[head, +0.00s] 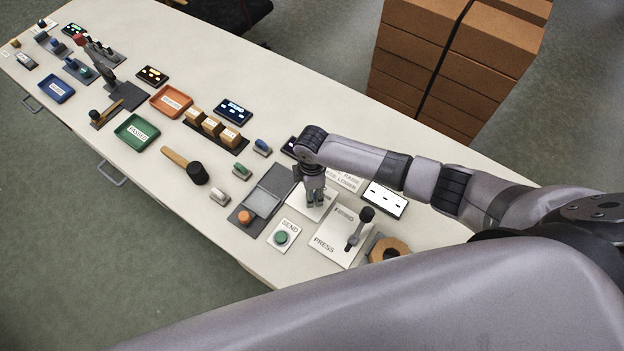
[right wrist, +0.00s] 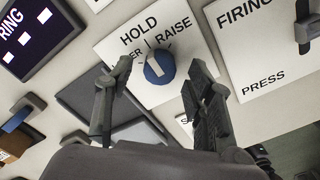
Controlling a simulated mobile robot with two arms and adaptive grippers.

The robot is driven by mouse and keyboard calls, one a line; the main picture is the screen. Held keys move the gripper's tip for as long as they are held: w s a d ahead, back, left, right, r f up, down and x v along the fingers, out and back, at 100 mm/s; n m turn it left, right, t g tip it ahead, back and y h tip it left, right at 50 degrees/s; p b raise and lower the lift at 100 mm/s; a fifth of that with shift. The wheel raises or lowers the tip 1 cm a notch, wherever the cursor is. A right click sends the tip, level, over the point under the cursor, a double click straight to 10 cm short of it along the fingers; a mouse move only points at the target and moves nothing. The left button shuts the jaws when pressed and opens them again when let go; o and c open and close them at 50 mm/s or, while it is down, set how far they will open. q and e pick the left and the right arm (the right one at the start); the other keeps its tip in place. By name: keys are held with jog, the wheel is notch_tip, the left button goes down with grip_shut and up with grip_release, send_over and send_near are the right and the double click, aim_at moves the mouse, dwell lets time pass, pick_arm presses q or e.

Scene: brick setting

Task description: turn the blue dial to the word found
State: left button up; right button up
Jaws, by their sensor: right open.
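The blue dial (right wrist: 159,67) shows in the right wrist view on a white plate (right wrist: 120,50), with a pale bar across its face. HOLD is printed above it with a short black tick, RAISE is to its right, and a word ending in ER at its left is partly covered by a finger. My right gripper (right wrist: 150,85) is open, its fingers on either side of and below the dial in the picture, apart from it as far as I can tell. In the head view my right gripper (head: 314,198) is over the plate (head: 318,212) and hides the dial. My left gripper is not in view.
Right of the dial plate stands a FIRING/PRESS plate (head: 335,243) with a black-knobbed lever (head: 360,225). A green SEND button (head: 282,238) and a grey hinged box (head: 263,203) are close by. Brown boxes (head: 450,60) stand beyond the table.

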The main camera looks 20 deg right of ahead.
notch_tip(320, 180, up, 11)
dwell(0.3)
jog(key=shift+s+f, duration=0.1)
dwell(0.4)
